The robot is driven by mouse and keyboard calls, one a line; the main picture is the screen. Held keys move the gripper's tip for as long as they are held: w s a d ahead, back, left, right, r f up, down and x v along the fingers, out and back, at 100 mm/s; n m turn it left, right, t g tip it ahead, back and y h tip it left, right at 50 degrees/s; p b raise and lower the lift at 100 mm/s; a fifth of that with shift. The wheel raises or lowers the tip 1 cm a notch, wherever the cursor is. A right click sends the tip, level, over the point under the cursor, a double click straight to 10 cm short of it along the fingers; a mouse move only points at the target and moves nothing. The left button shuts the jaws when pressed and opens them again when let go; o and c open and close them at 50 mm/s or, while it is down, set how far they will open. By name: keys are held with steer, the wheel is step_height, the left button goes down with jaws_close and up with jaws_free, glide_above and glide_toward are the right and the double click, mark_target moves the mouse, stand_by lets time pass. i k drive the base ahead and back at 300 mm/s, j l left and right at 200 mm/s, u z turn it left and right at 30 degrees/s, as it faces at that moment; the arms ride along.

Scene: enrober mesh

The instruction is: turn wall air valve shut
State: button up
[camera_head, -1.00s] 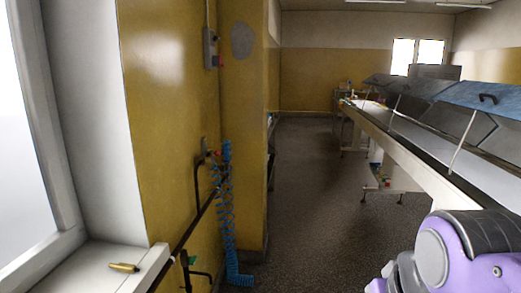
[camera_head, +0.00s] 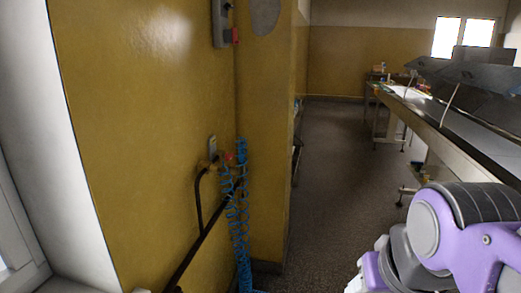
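The wall air valve (camera_head: 212,160) shows small on the yellow wall, left of centre, where a black pipe meets a fitting. A small red part (camera_head: 229,157) sits just right of it; I cannot tell whether this is its handle. A blue coiled air hose (camera_head: 240,215) hangs down beside it towards the floor. The handle's position is too small to tell. My purple and grey arm shows at the lower right, well apart from the valve. My gripper's fingers are not in view.
A black pipe (camera_head: 203,245) runs along the left wall. A grey switch box (camera_head: 221,22) is above the valve. A long conveyor line (camera_head: 455,150) with raised covers stands on the right. The dark floor (camera_head: 335,160) between wall and conveyor is clear.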

mark_target(228, 156)
steer(key=i+l+u, duration=0.1)
steer(key=i, duration=0.45)
steer(key=i+l+u, duration=0.1)
steer(key=i, duration=0.5)
